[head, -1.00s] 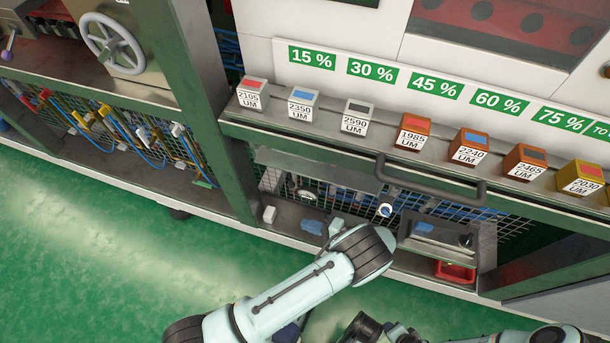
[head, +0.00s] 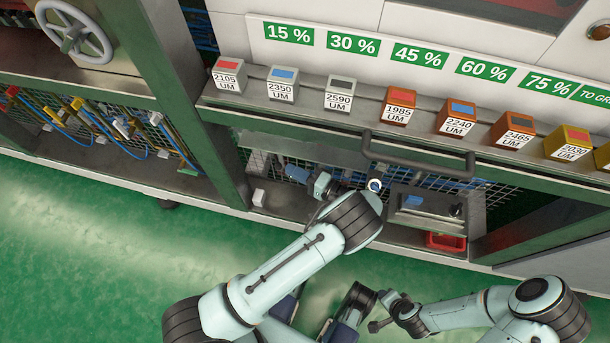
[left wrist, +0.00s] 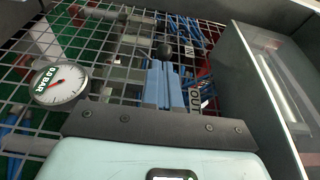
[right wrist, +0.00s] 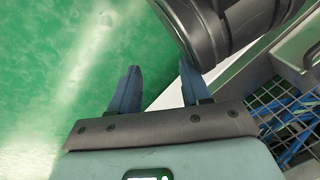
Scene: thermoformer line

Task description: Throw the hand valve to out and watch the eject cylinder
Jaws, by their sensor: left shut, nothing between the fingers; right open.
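The hand valve's lever, with its black knob (left wrist: 163,50), stands just past the fingertips of my left gripper (left wrist: 165,68) in the left wrist view. An OUT label (left wrist: 195,98) is to the right of the fingers. My left gripper is shut and empty; in the head view it is low in the open bay, partly behind my arm. Whether the fingers touch the lever cannot be told. Grey cylinder-like parts (left wrist: 125,75) lie behind the mesh; I cannot tell which is the eject cylinder. My right gripper (right wrist: 158,85) is open and empty above the green floor.
A pressure gauge (left wrist: 60,84) sits left on the wire mesh. A dark handle bar (head: 418,158) crosses above the bay. A grey box (head: 425,208) and a red bin (head: 446,241) are to its right. Labelled blocks (head: 340,94) line the shelf above. The green floor is clear at left.

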